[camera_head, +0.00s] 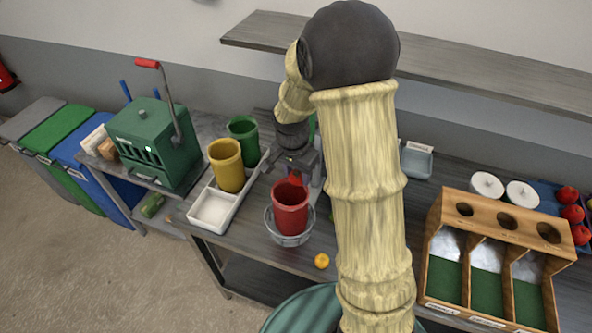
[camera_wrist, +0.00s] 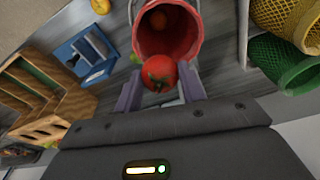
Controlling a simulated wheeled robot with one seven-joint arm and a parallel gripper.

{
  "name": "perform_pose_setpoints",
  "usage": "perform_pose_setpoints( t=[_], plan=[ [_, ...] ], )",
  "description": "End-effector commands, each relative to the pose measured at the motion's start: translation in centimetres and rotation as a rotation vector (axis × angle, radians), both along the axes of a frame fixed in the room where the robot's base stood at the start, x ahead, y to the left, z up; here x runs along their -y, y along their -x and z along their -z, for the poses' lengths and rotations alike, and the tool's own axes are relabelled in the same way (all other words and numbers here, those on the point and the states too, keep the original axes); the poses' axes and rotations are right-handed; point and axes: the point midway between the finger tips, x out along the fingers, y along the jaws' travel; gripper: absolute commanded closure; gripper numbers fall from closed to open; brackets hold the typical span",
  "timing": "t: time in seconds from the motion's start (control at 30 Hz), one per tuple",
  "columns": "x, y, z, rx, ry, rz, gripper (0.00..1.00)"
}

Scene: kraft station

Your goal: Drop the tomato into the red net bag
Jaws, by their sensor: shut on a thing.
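My gripper (camera_wrist: 160,90) is shut on a red tomato (camera_wrist: 159,75) with a green stem. The tomato sits between the two fingertips, just short of the open mouth of the red net bag (camera_wrist: 190,40) in the wrist view. A round reddish thing (camera_wrist: 158,19), perhaps another tomato, shows inside the bag. In the head view the red bag (camera_head: 291,212) stands upright in a grey ring holder on the bench, and my gripper (camera_head: 296,172) is above its back rim with the held tomato partly visible. My arm hides part of the bench.
A small orange-yellow fruit (camera_head: 321,260) lies at the bench's front. A wooden sorter (camera_head: 495,235) is at the right. A shelf (camera_head: 480,72) runs behind my arm.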

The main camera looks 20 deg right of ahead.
Motion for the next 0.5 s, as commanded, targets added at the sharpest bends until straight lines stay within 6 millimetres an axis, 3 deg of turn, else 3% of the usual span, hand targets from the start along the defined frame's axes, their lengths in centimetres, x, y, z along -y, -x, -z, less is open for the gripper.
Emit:
perform_pose_setpoints(
  t=[0.1, 0.4, 0.43, 0.5],
  plan=[
    [-0.18, 0.02, 0.85, 0.000, 0.000, -0.005, 0.82],
    [-0.36, 0.01, 0.84, 0.000, 0.000, -0.008, 0.82],
    [-0.37, 0.00, 0.83, 0.000, 0.000, -0.008, 0.56],
    [-0.34, 0.00, 0.83, 0.000, 0.000, -0.007, 0.43]
  ],
)
